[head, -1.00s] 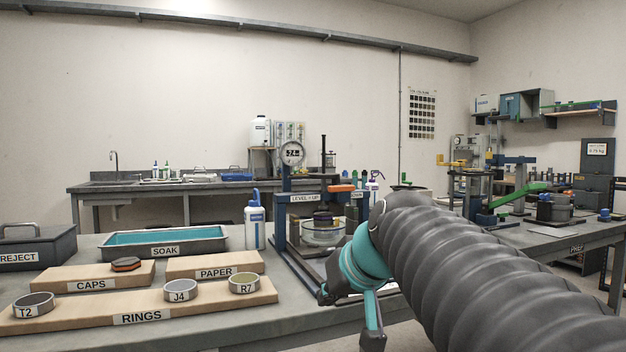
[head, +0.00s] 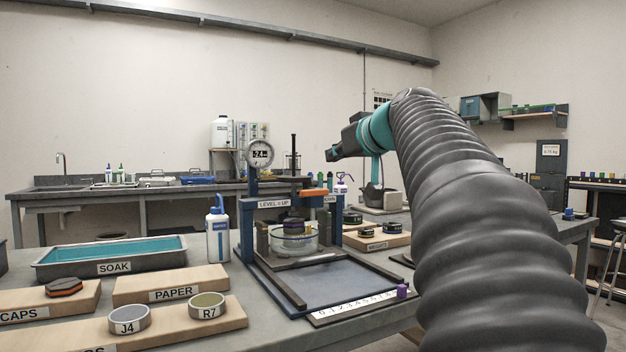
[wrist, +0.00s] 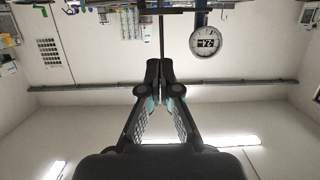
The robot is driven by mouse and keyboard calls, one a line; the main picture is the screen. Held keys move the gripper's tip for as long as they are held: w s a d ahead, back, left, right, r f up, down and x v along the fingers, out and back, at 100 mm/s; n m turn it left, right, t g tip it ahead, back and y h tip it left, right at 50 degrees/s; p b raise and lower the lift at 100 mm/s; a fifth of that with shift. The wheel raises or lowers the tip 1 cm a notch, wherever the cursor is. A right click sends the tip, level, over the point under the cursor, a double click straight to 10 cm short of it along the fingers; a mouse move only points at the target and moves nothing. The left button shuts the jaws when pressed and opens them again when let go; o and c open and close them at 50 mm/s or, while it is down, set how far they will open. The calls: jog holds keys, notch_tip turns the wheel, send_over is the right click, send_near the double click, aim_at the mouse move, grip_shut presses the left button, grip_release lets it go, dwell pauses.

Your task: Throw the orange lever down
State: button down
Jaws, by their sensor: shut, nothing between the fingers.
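The orange lever (head: 314,193) sticks out at the right of the crossbar of a blue press frame (head: 247,220), under a round dial gauge (head: 259,153). It looks roughly level. My gripper (head: 330,155) is shut and empty, pointing left, above and a little right of the lever in the head picture; the depth gap is hard to judge. The wrist view shows the closed fingers (wrist: 160,65) and the dial (wrist: 206,42) upside down. The lever cannot be made out in the wrist view.
A glass dish (head: 292,240) with dark pieces stands under the crossbar. A tall dark post (head: 294,160) rises behind it. A white-blue bottle (head: 218,232) stands left of the frame. A soak tray (head: 70,262) and wooden ring boards (head: 190,322) fill the left bench.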

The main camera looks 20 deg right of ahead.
jog(key=w+f, duration=0.6)
jog(key=w, duration=0.3)
jog(key=shift+w+a+f+p, duration=0.15)
jog(key=shift+w+f+p, duration=0.15)
jog(key=shift+p, duration=0.15)
jog(key=shift+a+f+n+b, duration=0.1)
jog(key=shift+n+b, duration=0.2)
jog(key=shift+b, duration=0.2)
